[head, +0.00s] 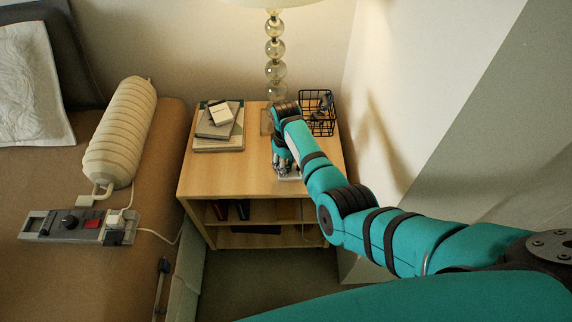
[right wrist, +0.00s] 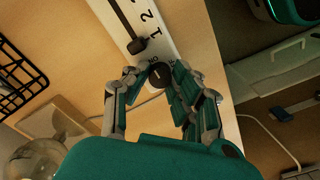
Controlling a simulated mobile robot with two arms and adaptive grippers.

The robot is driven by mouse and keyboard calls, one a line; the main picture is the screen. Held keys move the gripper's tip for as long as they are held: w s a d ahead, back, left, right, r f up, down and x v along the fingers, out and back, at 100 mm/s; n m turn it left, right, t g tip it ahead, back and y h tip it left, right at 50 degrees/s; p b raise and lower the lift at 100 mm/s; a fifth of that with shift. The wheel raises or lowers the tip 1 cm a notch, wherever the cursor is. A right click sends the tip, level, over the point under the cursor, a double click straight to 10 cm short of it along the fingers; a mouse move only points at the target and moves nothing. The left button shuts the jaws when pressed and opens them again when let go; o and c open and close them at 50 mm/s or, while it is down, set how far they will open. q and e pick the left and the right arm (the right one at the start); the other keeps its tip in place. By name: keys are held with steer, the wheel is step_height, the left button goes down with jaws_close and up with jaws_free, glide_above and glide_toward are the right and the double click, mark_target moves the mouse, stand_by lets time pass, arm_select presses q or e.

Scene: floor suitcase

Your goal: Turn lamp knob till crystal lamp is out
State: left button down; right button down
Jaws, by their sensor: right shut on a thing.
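The crystal lamp (head: 275,48) stands at the back of the wooden nightstand, with a stem of stacked glass balls. Only the lower edge of its pale shade shows at the top of the head view. A white control panel (right wrist: 165,48) with a slider and printed numbers lies on the nightstand. A round black knob (right wrist: 159,75) with a pale mark sits on it. My right gripper (head: 287,170) reaches down to the panel. In the right wrist view its fingers (right wrist: 160,82) are shut on the knob, one on each side. My left gripper is out of view.
The nightstand (head: 240,178) also bears stacked books (head: 219,143) and a black wire basket (head: 318,127). A wall is close on the right. At left, a bed holds a cream bolster (head: 120,132) and a grey switch panel (head: 55,227).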

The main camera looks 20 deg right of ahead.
steer(key=m+p, duration=0.2)
steer(key=m, duration=0.1)
steer(key=shift+r+m, duration=0.15)
steer(key=shift+m, duration=0.15)
steer(key=m+p, duration=0.1)
steer(key=m, duration=0.2)
steer(key=shift+m, duration=0.3)
steer(key=m+p, duration=0.1)
steer(key=m, duration=0.9)
steer(key=shift+m, duration=0.5)
